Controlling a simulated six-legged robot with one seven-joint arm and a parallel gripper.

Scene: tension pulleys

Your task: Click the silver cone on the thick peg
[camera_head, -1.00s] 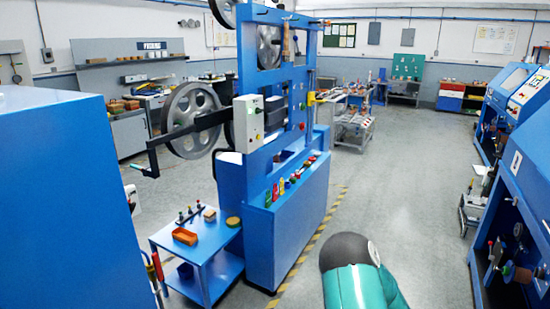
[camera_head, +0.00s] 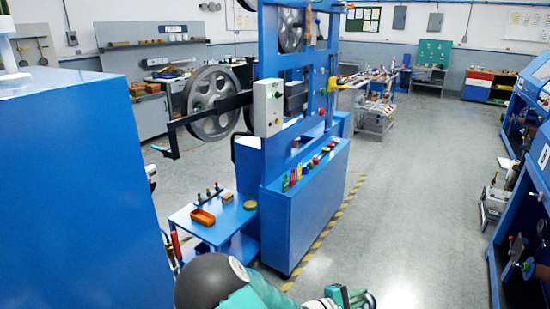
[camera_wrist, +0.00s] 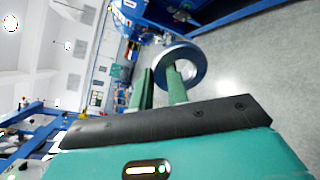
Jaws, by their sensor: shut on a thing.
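My gripper (camera_wrist: 161,76) shows in the wrist view with two green fingers, closed on the wall of a silver-grey ring-shaped piece (camera_wrist: 194,84), likely the silver cone. One finger stands inside the hole and the other outside. The piece is held in the air above the floor. In the head view my gripper (camera_head: 362,299) is at the bottom edge, partly cut off, and the piece is hard to make out there. I cannot tell which peg is the thick one. Small knobs and peg-like parts show on the right-hand blue machine (camera_head: 530,205).
A tall blue pulley frame (camera_head: 270,205) stands ahead with large grey wheels (camera_head: 210,104). A low blue table (camera_head: 185,216) beside it holds an orange tray (camera_head: 202,217) and small parts. A blue cabinet (camera_head: 75,190) fills the left. The floor (camera_head: 420,210) between the machines is clear.

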